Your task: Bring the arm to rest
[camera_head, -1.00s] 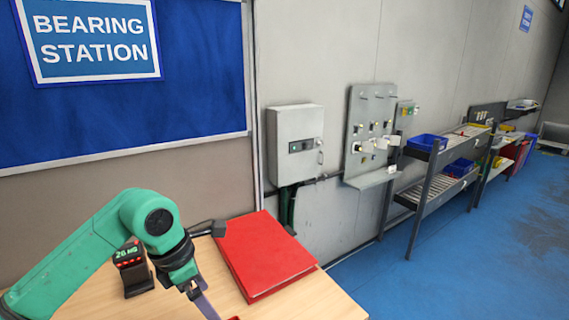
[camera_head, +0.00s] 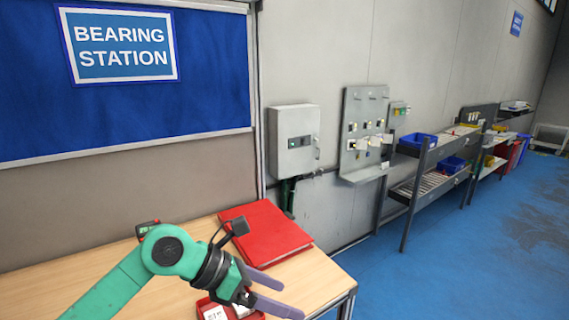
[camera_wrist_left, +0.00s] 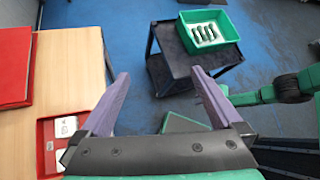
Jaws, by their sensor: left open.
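My left gripper (camera_head: 294,296) is open and empty above the right part of the wooden table (camera_head: 322,282), its purple fingers pointing right. In the left wrist view its two fingers (camera_wrist_left: 159,73) stand wide apart with nothing between them. My left arm (camera_head: 172,252) is green and comes in from the lower left. In the left wrist view my other green arm (camera_wrist_left: 292,88) shows at the right; its gripper cannot be made out.
A red binder (camera_head: 265,240) lies on the table. A red tray (camera_wrist_left: 46,152) holds white boxes (camera_wrist_left: 66,127). A small device (camera_head: 147,228) stands partly hidden behind my arm. A dark cart (camera_wrist_left: 185,62) carries a green bin (camera_wrist_left: 236,33). Shelves (camera_head: 432,160) stand along the wall.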

